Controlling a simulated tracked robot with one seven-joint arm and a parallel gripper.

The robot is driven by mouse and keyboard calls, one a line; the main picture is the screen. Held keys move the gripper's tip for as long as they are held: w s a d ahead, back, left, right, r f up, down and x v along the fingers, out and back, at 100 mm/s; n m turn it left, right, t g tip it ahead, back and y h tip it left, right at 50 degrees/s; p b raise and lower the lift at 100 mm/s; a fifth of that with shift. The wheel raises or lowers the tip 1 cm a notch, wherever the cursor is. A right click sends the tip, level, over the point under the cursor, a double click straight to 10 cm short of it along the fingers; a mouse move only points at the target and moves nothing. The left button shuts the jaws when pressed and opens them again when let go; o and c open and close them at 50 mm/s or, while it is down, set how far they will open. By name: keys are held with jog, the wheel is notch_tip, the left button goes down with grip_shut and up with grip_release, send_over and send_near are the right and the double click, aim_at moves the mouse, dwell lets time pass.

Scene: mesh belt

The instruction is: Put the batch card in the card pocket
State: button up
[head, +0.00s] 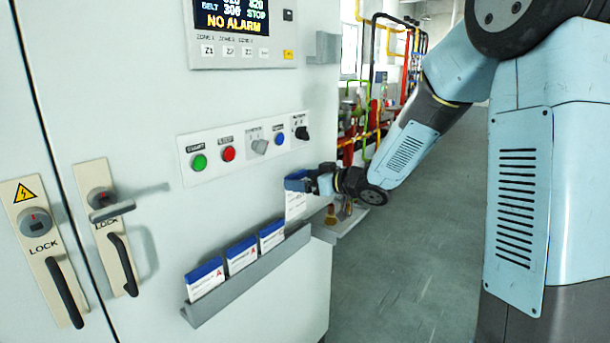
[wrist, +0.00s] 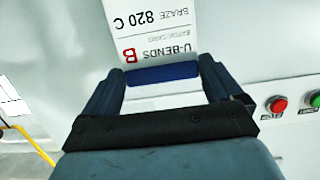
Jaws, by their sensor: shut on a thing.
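My gripper (head: 299,183) is shut on a white batch card (head: 295,206) beside the cabinet front, above the right end of the card rack. In the wrist view the held card (wrist: 165,35) appears upside down, with "U-BENDS", a red B and "BRAZE 820 C" printed on it. Its blue edge lies between the fingers. A grey open-topped holder (head: 327,48) on the cabinet at the upper right, beside the display, looks like the card pocket; its inside is hidden. In the wrist view I cannot make out the pocket.
A sloping grey rack (head: 250,276) below my gripper holds three blue-topped white cards (head: 241,255). A button panel (head: 243,144) with a protruding switch (head: 301,133) is just above my gripper. Lock handles (head: 122,264) stick out at left. Open floor (head: 400,265) lies right of the cabinet.

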aim_at(297, 214)
jog(key=shift+f, duration=5.4)
dwell(0.8)
jog(key=o, duration=0.7)
jog(key=v, duration=1.3)
jog(key=shift+s+d, duration=0.25)
jog(key=shift+d, duration=0.1)
jog(key=shift+w+r, duration=0.1)
